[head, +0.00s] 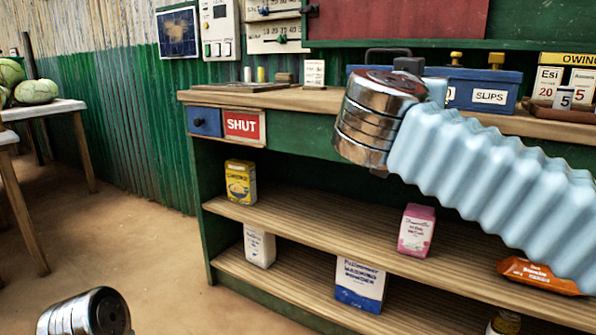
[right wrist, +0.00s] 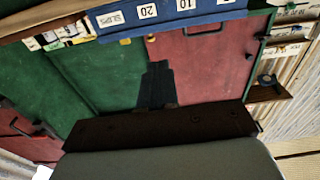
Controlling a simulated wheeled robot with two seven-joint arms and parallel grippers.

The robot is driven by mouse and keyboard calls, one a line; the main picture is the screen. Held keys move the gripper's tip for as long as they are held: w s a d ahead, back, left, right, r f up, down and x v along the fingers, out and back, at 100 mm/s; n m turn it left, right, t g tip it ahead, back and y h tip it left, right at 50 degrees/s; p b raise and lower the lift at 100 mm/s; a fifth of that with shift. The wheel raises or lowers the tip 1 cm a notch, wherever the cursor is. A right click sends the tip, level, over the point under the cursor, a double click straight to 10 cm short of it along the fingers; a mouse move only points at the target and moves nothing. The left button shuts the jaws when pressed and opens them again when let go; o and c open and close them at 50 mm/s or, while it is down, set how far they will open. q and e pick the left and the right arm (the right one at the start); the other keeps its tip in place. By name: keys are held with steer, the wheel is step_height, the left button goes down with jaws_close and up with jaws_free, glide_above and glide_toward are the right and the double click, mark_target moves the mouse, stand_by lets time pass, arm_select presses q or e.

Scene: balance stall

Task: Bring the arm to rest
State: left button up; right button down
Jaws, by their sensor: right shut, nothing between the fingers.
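My right arm, in a pale blue ribbed sleeve (head: 490,180), reaches in from the right in the head view. Its chrome wrist (head: 375,115) is raised in front of the counter (head: 300,98) and hides part of its top. My right gripper (right wrist: 158,85) shows as dark fingers in the right wrist view, closed together with nothing held. Behind them are green and dark red panels. A chrome part of my left arm (head: 88,314) shows at the lower left of the head view; its gripper is out of frame.
A blue slips box (head: 485,92) stands on the counter behind the right wrist. The shelves below hold a yellow packet (head: 240,182), a pink packet (head: 416,230) and others. A table with melons (head: 40,108) stands at the left. The floor between is clear.

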steer(key=w+a+f+n+g+y, duration=0.1)
steer(key=w+a+f+n+y, duration=0.15)
steer(key=f, duration=0.65)
steer(key=w+a+f+n+g+y, duration=0.2)
steer(key=w+f+n, duration=0.15)
steer(key=f, duration=0.45)
steer(key=w+a+f+n+g+y, duration=0.15)
steer(key=w+f, duration=0.25)
steer(key=f, duration=0.5)
step_height(320, 180, down, 15)
steer(key=a+n+g+y, duration=0.3)
steer(key=s+f+m+g+y, duration=0.15)
steer(key=s+f, duration=0.35)
steer(key=f, duration=0.5)
steer(key=s+f+g+y, duration=0.25)
steer(key=s+f, duration=0.35)
steer(key=f, duration=0.4)
steer(key=s+f+m+g+y, duration=0.1)
steer(key=s+f+g, duration=0.3)
steer(key=f, duration=0.6)
steer(key=s+d+f+m, duration=0.3)
steer(key=s+f, duration=0.6)
steer(key=s, duration=0.3)
step_height(320, 180, up, 17)
steer(key=s+p, duration=0.1)
steer(key=p, duration=1.6)
steer(key=shift+s+m+p, duration=0.3)
steer(key=shift+p, duration=0.1)
